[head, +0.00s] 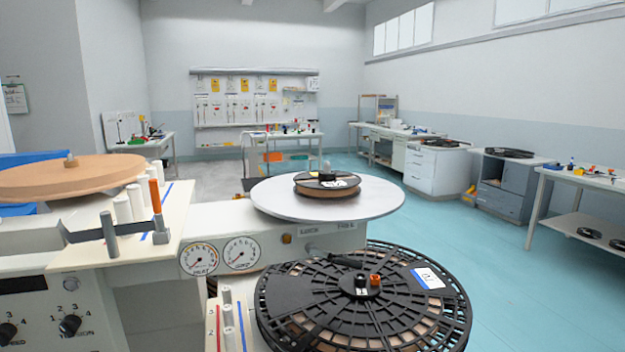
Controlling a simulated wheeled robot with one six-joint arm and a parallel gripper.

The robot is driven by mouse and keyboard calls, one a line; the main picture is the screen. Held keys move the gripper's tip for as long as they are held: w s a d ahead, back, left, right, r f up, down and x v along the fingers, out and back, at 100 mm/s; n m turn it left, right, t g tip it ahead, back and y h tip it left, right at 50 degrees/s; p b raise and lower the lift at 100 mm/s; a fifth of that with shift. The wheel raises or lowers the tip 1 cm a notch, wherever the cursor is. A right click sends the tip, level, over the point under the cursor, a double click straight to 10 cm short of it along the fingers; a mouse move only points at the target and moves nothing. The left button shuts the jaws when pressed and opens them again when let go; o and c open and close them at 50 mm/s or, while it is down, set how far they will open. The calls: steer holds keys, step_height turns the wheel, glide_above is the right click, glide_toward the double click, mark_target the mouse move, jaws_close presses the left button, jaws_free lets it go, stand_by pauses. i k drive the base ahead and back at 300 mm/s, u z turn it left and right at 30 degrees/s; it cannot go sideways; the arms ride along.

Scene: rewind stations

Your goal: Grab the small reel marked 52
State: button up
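A small brown reel (327,185) with a black top and a white label lies flat on a round silver plate (270,199) in the middle of the head view. A spindle stands up through its centre. The mark on its label is too small to read, so I cannot tell if it says 52. A large black slotted reel (300,309) lies lower and nearer, with a white label whose mark I cannot read surely. My gripper is not in view.
A wooden disc (70,177) and a panel with white and orange posts (130,228) stand at the left, above a machine with dials (222,255). Benches line the back and right walls, some with black reels (508,153). The teal floor (500,265) at the right is clear.

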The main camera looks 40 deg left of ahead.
mark_target(314, 185)
steer(key=u, duration=0.6)
steer(key=i, duration=0.7)
steer(key=u, duration=0.7)
